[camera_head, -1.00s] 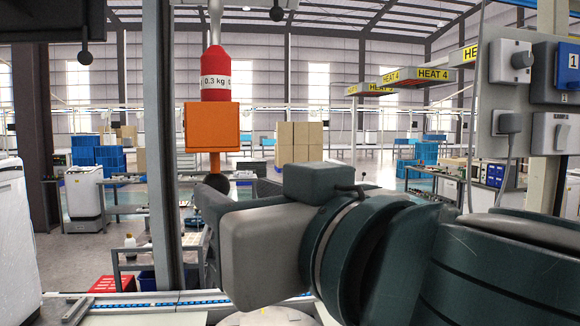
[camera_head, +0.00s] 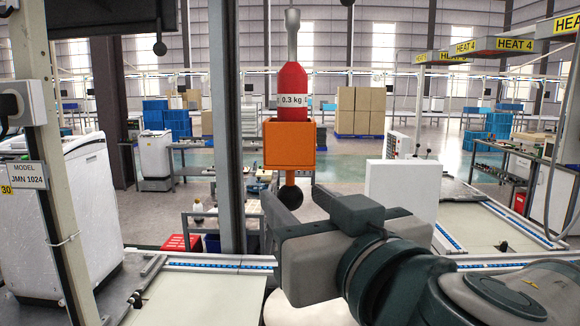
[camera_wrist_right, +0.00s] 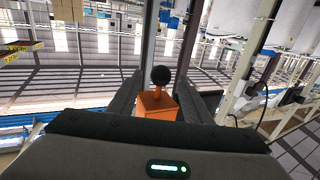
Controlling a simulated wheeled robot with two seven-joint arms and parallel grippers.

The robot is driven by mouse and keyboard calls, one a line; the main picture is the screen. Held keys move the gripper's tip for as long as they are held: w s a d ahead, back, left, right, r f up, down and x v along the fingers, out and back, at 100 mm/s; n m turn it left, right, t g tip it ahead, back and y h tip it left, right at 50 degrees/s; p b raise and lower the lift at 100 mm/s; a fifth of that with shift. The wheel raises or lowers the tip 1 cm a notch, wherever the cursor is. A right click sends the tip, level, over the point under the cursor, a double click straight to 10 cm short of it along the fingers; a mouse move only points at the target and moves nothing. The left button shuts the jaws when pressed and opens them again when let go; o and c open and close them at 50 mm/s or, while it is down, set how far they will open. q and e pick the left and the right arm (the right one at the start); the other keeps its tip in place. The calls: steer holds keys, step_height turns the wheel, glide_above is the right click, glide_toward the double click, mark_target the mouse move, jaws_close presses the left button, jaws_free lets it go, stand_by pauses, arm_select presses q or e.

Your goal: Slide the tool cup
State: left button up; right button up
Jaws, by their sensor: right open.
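An orange square cup (camera_head: 289,145) hangs under a red tool body (camera_head: 293,85) marked 0.3 kg, on a grey rod (camera_head: 292,30). A black ball (camera_head: 290,196) hangs below the cup on a short orange stem. My right gripper (camera_head: 292,200) is open, reaching up from below, with its fingers at the height of the ball. In the right wrist view, the orange cup (camera_wrist_right: 156,106) and ball (camera_wrist_right: 160,76) appear between the two open fingers (camera_wrist_right: 157,92). Whether a finger touches them I cannot tell. My left gripper is not in view.
A grey post (camera_head: 226,130) stands just left of the cup. A white panel (camera_head: 402,189) stands to the right, beyond my arm. A white machine (camera_head: 68,210) is at the left. Benches with blue guide strips (camera_head: 210,266) run along the front.

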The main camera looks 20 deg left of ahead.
steer(key=p+x, duration=0.1)
steer(key=p, duration=0.1)
steer(key=shift+w+a+r+p, duration=0.2)
steer(key=shift+w+p, duration=0.05)
steer(key=shift+p, duration=0.05)
steer(key=x, duration=0.1)
steer(key=p+x, duration=0.1)
steer(key=x, duration=0.3)
steer(key=shift+w+a+f+p, duration=0.15)
steer(key=shift+w+f+p, duration=0.05)
steer(key=shift+f+p, duration=0.1)
jaws_close()
